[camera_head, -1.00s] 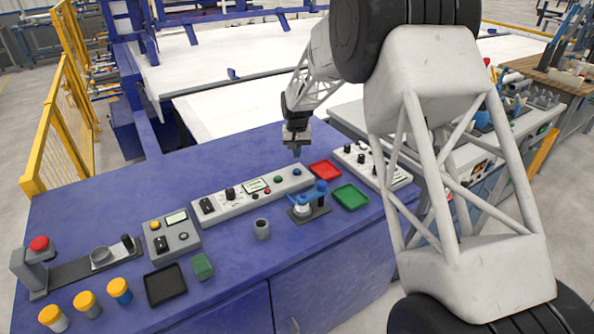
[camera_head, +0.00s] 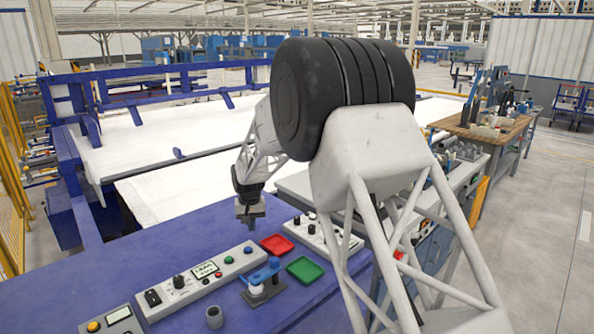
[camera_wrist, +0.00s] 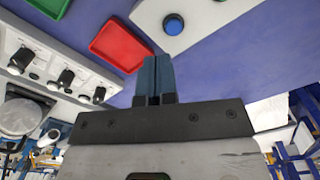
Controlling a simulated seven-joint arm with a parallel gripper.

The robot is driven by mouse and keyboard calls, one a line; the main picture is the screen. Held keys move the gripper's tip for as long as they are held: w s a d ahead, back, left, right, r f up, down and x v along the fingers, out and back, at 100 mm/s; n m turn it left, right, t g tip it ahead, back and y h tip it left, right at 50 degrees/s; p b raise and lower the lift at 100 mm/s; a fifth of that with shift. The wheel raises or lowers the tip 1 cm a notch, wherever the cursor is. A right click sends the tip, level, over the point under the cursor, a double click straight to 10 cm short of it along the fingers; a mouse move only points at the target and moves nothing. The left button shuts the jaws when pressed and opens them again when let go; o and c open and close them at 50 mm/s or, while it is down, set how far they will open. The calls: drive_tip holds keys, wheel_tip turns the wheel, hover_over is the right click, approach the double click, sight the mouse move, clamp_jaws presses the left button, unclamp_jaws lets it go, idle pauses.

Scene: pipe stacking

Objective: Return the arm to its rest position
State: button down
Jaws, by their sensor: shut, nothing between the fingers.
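My gripper (camera_head: 248,222) is above the back part of the blue workbench (camera_head: 185,235), near the control panels, in the head view. In the wrist view its fingers (camera_wrist: 154,78) are closed together with nothing between them. The fingers point down toward the bench and are apart from the objects there. A grey pipe piece (camera_head: 214,318) stands on the bench at the bottom of the head view, away from my gripper.
A red tray (camera_head: 277,244) and a green tray (camera_head: 305,269) lie right of the gripper. A blue-topped fixture (camera_head: 262,285) stands before them. A long control panel (camera_head: 200,284) is at left, another panel (camera_head: 322,234) at right. White tables (camera_head: 170,195) lie behind.

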drive_tip(key=s+d+r+m+t, duration=0.1)
drive_tip(key=s+d+r, duration=0.9)
drive_tip(key=s+d, duration=0.15)
drive_tip(key=s+d+r, duration=0.9)
drive_tip(key=s+d, duration=0.2)
drive_tip(key=d, duration=0.2)
drive_tip(key=s+d, duration=0.4)
drive_tip(key=s, duration=0.6)
drive_tip(key=s+d+f+m+t, duration=0.1)
drive_tip(key=s+d, duration=0.4)
drive_tip(key=s, duration=0.5)
drive_tip(key=s+d+m, duration=0.1)
drive_tip(key=s+d, duration=0.3)
drive_tip(key=s, duration=0.7)
drive_tip(key=shift+d+f, duration=0.15)
